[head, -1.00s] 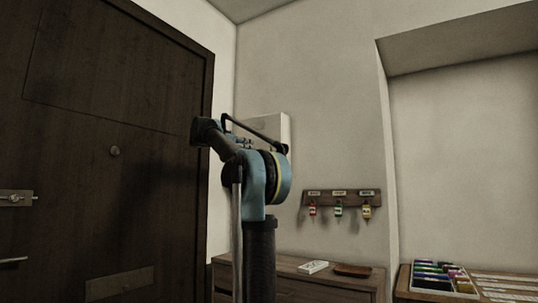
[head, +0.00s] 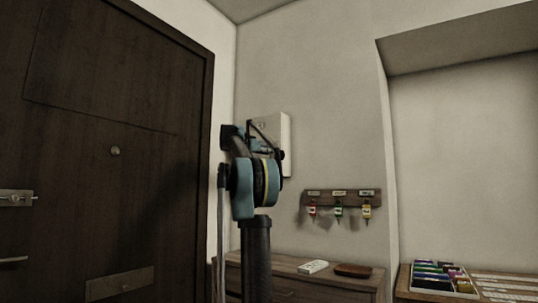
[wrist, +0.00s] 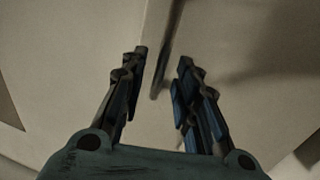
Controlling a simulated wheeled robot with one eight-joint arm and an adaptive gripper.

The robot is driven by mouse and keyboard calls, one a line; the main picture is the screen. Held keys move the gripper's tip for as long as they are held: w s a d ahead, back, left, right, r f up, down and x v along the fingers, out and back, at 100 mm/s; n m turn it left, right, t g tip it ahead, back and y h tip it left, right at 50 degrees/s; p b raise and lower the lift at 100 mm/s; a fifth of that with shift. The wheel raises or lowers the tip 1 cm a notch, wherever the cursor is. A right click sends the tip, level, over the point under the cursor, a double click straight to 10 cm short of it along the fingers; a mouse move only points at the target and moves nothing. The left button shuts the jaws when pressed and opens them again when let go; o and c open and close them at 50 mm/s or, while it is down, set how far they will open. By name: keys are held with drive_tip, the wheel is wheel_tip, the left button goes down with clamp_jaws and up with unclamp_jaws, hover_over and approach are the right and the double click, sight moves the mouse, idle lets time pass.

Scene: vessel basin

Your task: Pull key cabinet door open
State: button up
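The key cabinet (head: 286,138) is a pale box on the back wall, partly hidden behind my arm in the head view. In the wrist view its pale front (wrist: 225,35) fills much of the picture, with a vertical edge left of centre. A dark, slim bar (wrist: 168,45), which looks like the door handle, runs down between my fingers. My gripper (wrist: 162,59) is open, one finger on each side of the bar, with gaps visible. I cannot tell how deep the bar sits between them. The door looks closed.
A key rack (head: 342,197) with several tagged keys hangs right of the cabinet. Below is a wooden chest (head: 330,283) with a white item (head: 313,267) and a brown tray (head: 353,270). A dark door (head: 115,100) stands left. A tray of coloured items (head: 440,285) is at right.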

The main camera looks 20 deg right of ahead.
drive_tip(key=shift+x, duration=1.25)
drive_tip(key=shift+c, duration=0.3)
clamp_jaws()
drive_tip(key=shift+s, duration=0.1)
